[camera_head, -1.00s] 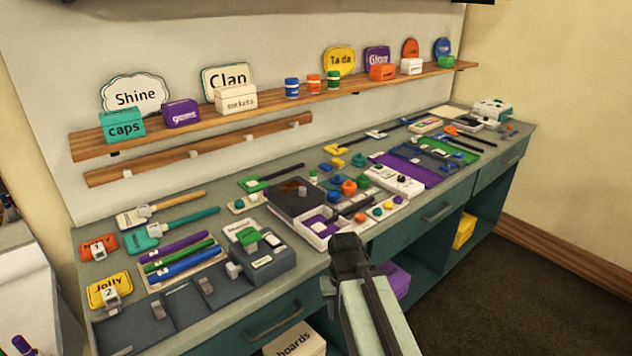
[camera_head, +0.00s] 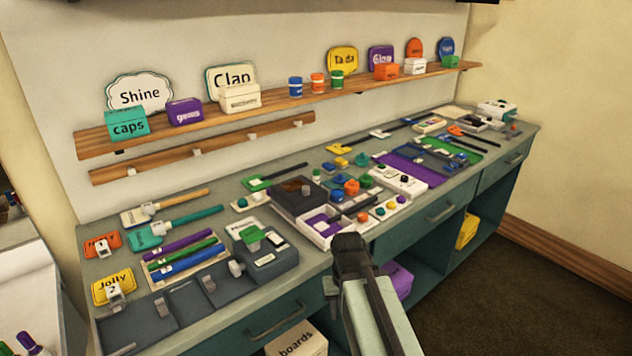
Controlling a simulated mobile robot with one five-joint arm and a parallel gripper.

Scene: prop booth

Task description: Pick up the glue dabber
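I cannot tell for sure which item is the glue dabber; the small things on the bench (camera_head: 210,320) are too small to name surely. Small knobbed pieces in orange, blue and green stand mid-bench, among them an orange one (camera_head: 351,187). A green-topped piece (camera_head: 250,236) sits on the dark grey holder at the bench's front left. My gripper (camera_head: 350,246) is seen from behind at the bench's front edge, in front of the white tray. Its fingertips are hidden, so whether it is open or shut does not show. No held object is visible.
A white tray (camera_head: 309,233) and a dark box (camera_head: 291,204) stand beyond my gripper. Pens (camera_head: 183,262) and handled tools lie at the left. A purple mat (camera_head: 410,170) lies to the right. A shelf (camera_head: 283,96) with boxes and signs runs along the wall. Open floor (camera_head: 500,300) is at right.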

